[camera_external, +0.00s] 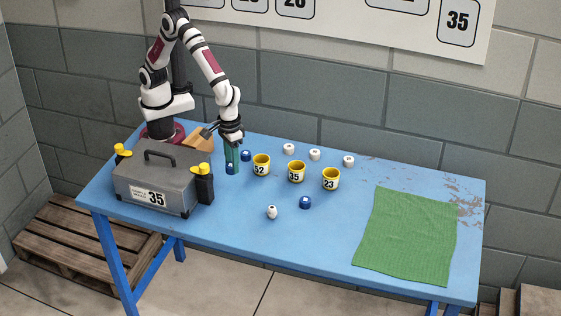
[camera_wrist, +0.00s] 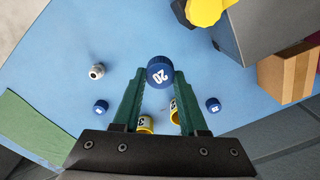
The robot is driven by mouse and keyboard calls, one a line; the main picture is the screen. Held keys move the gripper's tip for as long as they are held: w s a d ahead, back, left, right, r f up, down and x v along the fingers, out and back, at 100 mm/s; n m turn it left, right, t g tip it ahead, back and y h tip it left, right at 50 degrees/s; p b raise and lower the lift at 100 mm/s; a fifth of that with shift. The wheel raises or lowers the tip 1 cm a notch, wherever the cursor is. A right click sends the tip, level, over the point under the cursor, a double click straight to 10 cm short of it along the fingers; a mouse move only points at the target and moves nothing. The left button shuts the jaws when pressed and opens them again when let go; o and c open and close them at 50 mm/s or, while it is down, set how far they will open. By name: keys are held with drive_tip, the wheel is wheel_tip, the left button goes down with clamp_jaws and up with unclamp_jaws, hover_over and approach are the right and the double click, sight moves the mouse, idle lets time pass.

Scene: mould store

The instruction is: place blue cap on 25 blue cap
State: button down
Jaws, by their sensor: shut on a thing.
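My gripper (camera_external: 231,156) has green fingers and is shut on a dark blue cap (camera_external: 230,169) at the left of the yellow cups. The wrist view shows this cap (camera_wrist: 160,72) between the fingertips, with a white number that looks like 20. I cannot tell how far it is above the table. A second blue cap (camera_external: 246,155) stands just right of my gripper; it also shows in the wrist view (camera_wrist: 212,104), its number too small to read surely. A third blue cap (camera_external: 305,202) lies in front of the cups, its number unreadable.
Yellow cups marked 52 (camera_external: 261,165), apparently 35 (camera_external: 296,172) and 23 (camera_external: 330,179) stand in a row. White caps (camera_external: 315,154) lie behind them; another white piece (camera_external: 271,212) is in front. A grey toolbox (camera_external: 157,182) is left, a green cloth (camera_external: 408,236) right.

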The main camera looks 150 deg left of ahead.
drive_tip(key=s+r, duration=0.3)
drive_tip(key=s, duration=1.1)
hover_over(248, 152)
drive_tip(key=f, duration=0.7)
drive_tip(key=shift+w+d, duration=0.1)
drive_tip(key=shift+d, duration=0.15)
wheel_tip(248, 152, down, 4)
drive_tip(key=shift+a+f, duration=0.1)
drive_tip(key=shift+a, duration=0.05)
drive_tip(key=shift+f, duration=0.1)
drive_tip(key=shift+c, duration=2.2)
unclamp_jaws()
